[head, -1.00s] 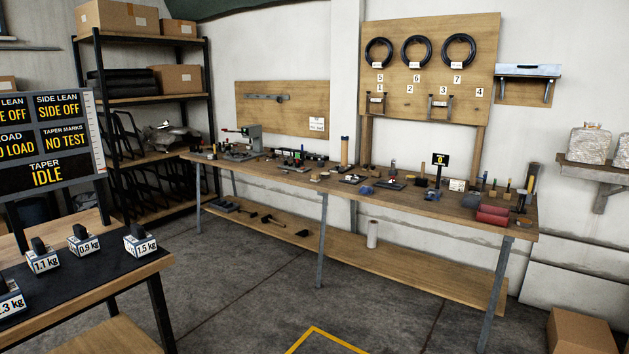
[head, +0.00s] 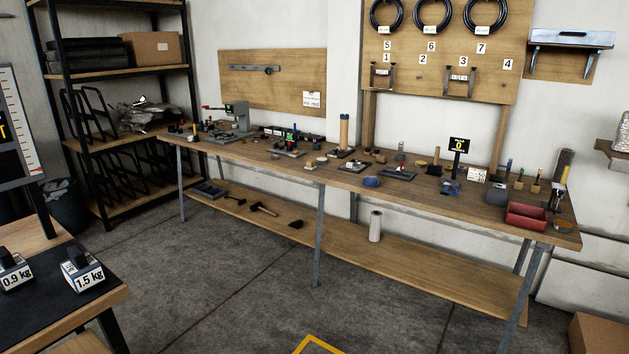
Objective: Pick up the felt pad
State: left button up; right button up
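I cannot pick out the felt pad with certainty. Many small items lie on the long wooden workbench (head: 345,187) along the back wall, and at this distance they are too small to tell apart. Among them are small round pieces near the bench's middle, including a blue one (head: 371,182) and a pale one (head: 311,166). Neither of my grippers is in the head view.
A table with labelled weights (head: 83,270) stands at the lower left. A black shelving rack (head: 120,69) and a dark bin (head: 68,205) are at the left. A red tray (head: 527,215) sits at the bench's right end. Concrete floor before the bench is clear.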

aim_at(309, 164)
jog(key=i+u, duration=0.1)
jog(key=i, duration=2.05)
